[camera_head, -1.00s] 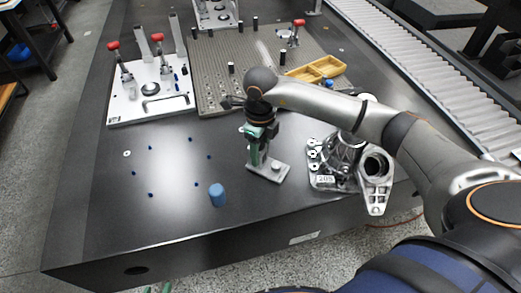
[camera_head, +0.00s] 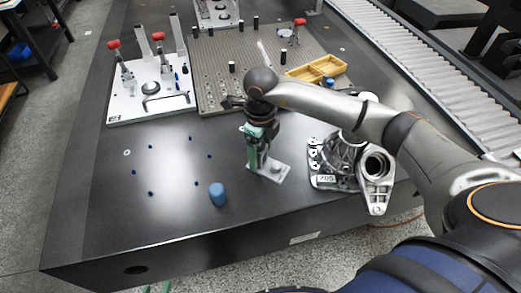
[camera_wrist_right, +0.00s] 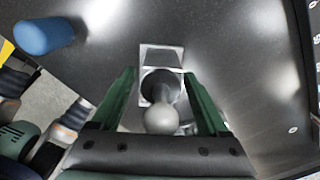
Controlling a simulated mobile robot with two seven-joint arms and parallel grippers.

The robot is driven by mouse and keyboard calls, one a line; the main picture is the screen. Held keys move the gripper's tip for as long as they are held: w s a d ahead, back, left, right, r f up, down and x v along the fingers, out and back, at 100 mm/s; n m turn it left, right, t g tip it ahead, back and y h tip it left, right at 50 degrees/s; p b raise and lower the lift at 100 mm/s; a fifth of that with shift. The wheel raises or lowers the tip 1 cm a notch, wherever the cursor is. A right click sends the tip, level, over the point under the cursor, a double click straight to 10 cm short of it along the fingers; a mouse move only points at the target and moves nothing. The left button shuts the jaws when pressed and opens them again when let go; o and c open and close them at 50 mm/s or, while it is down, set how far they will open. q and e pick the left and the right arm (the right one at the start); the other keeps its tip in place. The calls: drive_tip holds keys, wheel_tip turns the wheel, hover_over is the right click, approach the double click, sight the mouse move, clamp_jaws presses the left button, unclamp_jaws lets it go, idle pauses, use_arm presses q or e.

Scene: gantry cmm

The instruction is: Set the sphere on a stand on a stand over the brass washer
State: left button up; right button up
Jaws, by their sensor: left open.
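The sphere on a stand has a pale ball (camera_wrist_right: 160,118), a dark post and a light rectangular base plate (camera_head: 270,172). My right gripper (camera_head: 258,150) points down at it near the table's middle. I cannot tell whether the base touches the table. A small pale ring (camera_head: 127,153) lies flat at the table's left; I cannot make out a brass washer for certain.
A blue cylinder (camera_head: 218,194) stands left of the base plate. A metal casting (camera_head: 376,185) stands close on the right. A clamp fixture (camera_head: 150,103), a grid plate (camera_head: 215,85) and a yellow tray (camera_head: 308,73) are behind.

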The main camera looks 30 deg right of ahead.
drive_tip(key=shift+o, duration=0.3)
drive_tip(key=shift+f, duration=0.1)
wheel_tip(320, 180, up, 13)
drive_tip(key=shift+f+p, duration=0.15)
drive_tip(key=shift+p, duration=0.35)
drive_tip(key=shift+s, duration=0.1)
